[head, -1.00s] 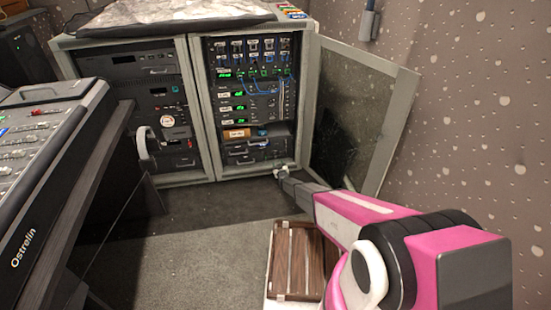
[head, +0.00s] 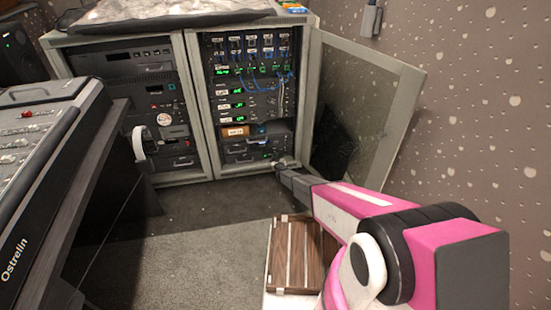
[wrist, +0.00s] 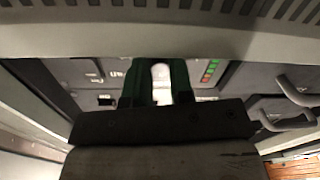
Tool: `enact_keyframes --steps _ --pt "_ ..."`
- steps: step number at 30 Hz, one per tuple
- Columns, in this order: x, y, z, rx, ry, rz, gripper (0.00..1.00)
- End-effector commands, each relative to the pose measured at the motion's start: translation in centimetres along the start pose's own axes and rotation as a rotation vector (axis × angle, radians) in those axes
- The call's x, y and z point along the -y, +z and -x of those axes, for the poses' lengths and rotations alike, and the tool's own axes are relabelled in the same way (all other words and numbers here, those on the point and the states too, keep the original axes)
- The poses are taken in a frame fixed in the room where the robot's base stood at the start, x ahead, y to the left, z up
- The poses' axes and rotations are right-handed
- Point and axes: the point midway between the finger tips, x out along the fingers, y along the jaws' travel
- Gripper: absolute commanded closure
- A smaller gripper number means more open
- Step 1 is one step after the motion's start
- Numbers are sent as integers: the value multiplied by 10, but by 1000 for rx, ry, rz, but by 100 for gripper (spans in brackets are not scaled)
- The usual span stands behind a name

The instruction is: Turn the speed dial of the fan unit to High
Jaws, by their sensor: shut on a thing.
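The fan unit (head: 241,158) is a dark panel low in the right bay of the rack. In the wrist view its face (wrist: 95,75) shows pale markings and a small strip of green and red lights. My gripper (head: 284,163) is at the lower right of this bay. In the wrist view my gripper (wrist: 158,88) has its two dark green fingers on either side of a pale knob, the speed dial (wrist: 160,76), and is shut on it. The dial's pointer and its setting cannot be read; the fingers and gripper body hide part of it.
Two metal handles (wrist: 297,90) stick out beside my gripper in the wrist view. A slatted wooden case (head: 292,255) lies below my arm. A mixing console (head: 45,150) is at left; carpet between is clear.

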Motion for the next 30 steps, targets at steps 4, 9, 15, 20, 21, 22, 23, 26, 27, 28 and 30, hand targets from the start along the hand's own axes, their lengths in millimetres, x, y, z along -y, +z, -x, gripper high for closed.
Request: enact_keyframes --steps 4,9,15,20,21,22,23,26,27,28,30 --pt "0 0 0 -1 0 -21 100" --pt "0 0 0 -4 1 -91 100" --pt "0 1 0 -12 3 -241 100" --pt "0 1 0 -21 5 -390 100" --pt "0 1 0 -23 6 -429 100" --pt "0 1 0 -25 7 -457 100" --pt "0 1 0 -26 7 -486 100" --pt "0 1 0 -32 9 -581 100" --pt "0 1 0 -33 9 -619 100" --pt "0 2 0 -35 10 -648 100" --pt "0 2 0 -38 10 -714 100"
